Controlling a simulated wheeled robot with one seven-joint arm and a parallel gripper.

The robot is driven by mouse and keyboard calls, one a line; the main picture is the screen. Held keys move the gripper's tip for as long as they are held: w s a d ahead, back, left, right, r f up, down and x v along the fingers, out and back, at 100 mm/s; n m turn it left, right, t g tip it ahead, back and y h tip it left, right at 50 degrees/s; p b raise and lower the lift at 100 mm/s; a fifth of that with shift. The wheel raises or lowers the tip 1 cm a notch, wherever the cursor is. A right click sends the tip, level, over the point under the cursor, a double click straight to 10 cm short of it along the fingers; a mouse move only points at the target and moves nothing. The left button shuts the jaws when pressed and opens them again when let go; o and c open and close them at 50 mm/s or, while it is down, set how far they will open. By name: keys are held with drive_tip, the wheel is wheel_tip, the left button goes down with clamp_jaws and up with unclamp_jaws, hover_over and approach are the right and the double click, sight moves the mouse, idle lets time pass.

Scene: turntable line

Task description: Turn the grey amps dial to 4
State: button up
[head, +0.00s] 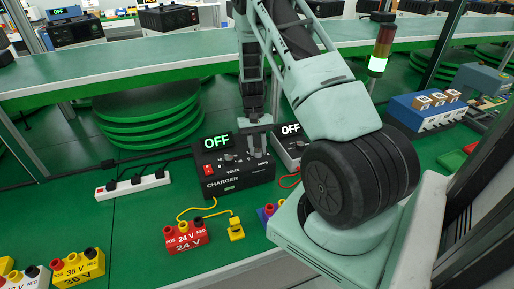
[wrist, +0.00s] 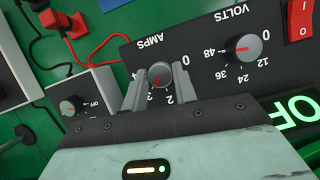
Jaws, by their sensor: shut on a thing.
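The black charger (head: 222,184) stands on the green bench, its display (head: 217,141) reading OFF. In the wrist view its panel appears upside down. The grey amps dial (wrist: 160,76) sits between the two fingers of my gripper (wrist: 160,82), which is shut on it. A red pointer mark on the dial points roughly towards the gripper body, near the 2; its exact reading is unclear because the fingers cover part of the scale. The volts dial (wrist: 243,48) is beside it, its red mark near 48. My gripper (head: 258,150) is over the charger's right side in the head view.
A red rocker switch (wrist: 301,18) is on the charger. A grey box (head: 288,148), also reading OFF, stands close on the right. A red 24 V battery (head: 185,236), a yellow plug (head: 236,229) and a white power strip (head: 132,185) are nearby.

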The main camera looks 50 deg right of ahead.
drive_tip(key=m+t, duration=0.1)
drive_tip(key=m, duration=0.2)
drive_tip(key=m+t+y, duration=0.1)
drive_tip(key=m, duration=0.2)
drive_tip(key=shift+s+d+b, duration=0.15)
drive_tip(key=shift+b, duration=0.25)
drive_tip(key=m+t, duration=0.1)
drive_tip(key=m, duration=0.1)
drive_tip(key=m+t+b, duration=0.1)
drive_tip(key=m, duration=0.2)
drive_tip(key=shift+s+y, duration=0.15)
drive_tip(key=shift+y, duration=0.15)
drive_tip(key=shift+m, duration=0.4)
drive_tip(key=o, duration=1)
drive_tip(key=b+v, duration=0.1)
drive_tip(key=v, duration=1.6)
drive_tip(key=shift+s+d+r+b, duration=0.1)
drive_tip(key=shift+s+r+b, duration=0.05)
drive_tip(key=shift+b, duration=0.25)
